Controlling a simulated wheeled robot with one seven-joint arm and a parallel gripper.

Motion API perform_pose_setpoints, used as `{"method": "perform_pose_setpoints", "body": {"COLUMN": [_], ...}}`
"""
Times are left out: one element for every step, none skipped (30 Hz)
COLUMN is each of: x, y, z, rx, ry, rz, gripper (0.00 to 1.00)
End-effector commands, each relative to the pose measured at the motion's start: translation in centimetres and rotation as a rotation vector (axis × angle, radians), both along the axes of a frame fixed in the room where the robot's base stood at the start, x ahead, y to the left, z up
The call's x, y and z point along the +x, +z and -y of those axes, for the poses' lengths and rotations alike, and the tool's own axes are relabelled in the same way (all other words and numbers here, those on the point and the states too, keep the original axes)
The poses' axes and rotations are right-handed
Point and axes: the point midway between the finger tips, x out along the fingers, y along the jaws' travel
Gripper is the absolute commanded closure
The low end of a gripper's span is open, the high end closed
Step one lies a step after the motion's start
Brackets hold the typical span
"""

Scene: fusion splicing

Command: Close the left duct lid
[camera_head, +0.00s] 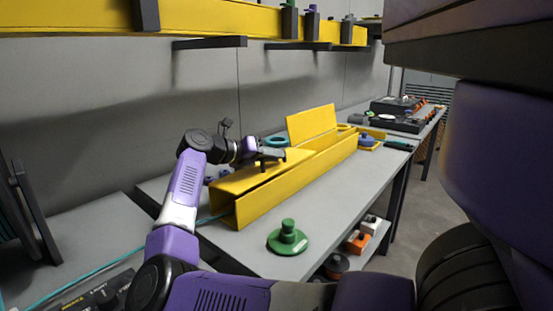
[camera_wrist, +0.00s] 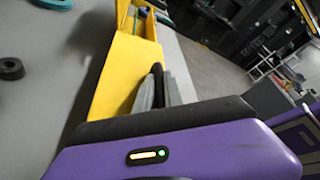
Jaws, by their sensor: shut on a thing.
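The yellow duct (camera_head: 290,186) lies along the grey table, with its near end towards me. Its left lid (camera_head: 248,178), the nearer one, is swung low over the channel and slants, with a gap showing along the front wall. A second yellow lid (camera_head: 311,122) stands raised further along. My gripper (camera_head: 272,156) is at the far end of the left lid and shut on it. In the wrist view the lid (camera_wrist: 125,75) runs beside the grey fingers (camera_wrist: 157,90); their exact grip is partly hidden. A teal cable (camera_head: 208,218) runs to the duct's near end.
A green knobbed disc (camera_head: 288,239) stands on the table in front of the duct. A teal ring (camera_head: 276,141) lies behind it. A yellow tray (camera_head: 374,134) with a blue item is at the far end. A yellow overhead duct (camera_head: 210,19) runs along the wall.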

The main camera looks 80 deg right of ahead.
Motion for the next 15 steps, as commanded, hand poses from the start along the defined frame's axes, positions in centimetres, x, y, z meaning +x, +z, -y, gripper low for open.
{"method": "perform_pose_setpoints", "body": {"x": [0.26,0.27,0.27,0.27,0.27,0.27,0.27,0.26,0.26,0.25,0.25,0.25,0.24,0.23,0.23], "y": [-0.31,-0.4,-0.51,-0.59,-0.65,-0.71,-0.76,-0.8,-0.84,-0.88,-0.9,-0.92,-0.94,-0.95,-0.95], "z": [-0.06,-0.05,-0.06,-0.07,-0.07,-0.07,-0.08,-0.09,-0.09,-0.09,-0.1,-0.1,-0.09,-0.09,-0.1], "rx": [0.002,0.003,0.003,0.003,0.003,0.003,0.003,0.004,0.003,0.003,0.003,0.004,0.005,0.005,0.004], "ry": [0.005,0.005,0.005,0.005,0.005,0.006,0.006,0.006,0.005,0.005,0.005,0.005,0.005,0.005,0.004], "rz": [-0.003,-0.004,-0.005,-0.005,-0.005,-0.006,-0.006,-0.007,-0.008,-0.008,-0.008,-0.007,-0.008,-0.008,-0.009], "gripper": [1.0,1.0,1.0,1.0,1.0,1.0,1.0,1.0,1.0,1.0,1.0,1.0,1.0,1.0,1.0]}}
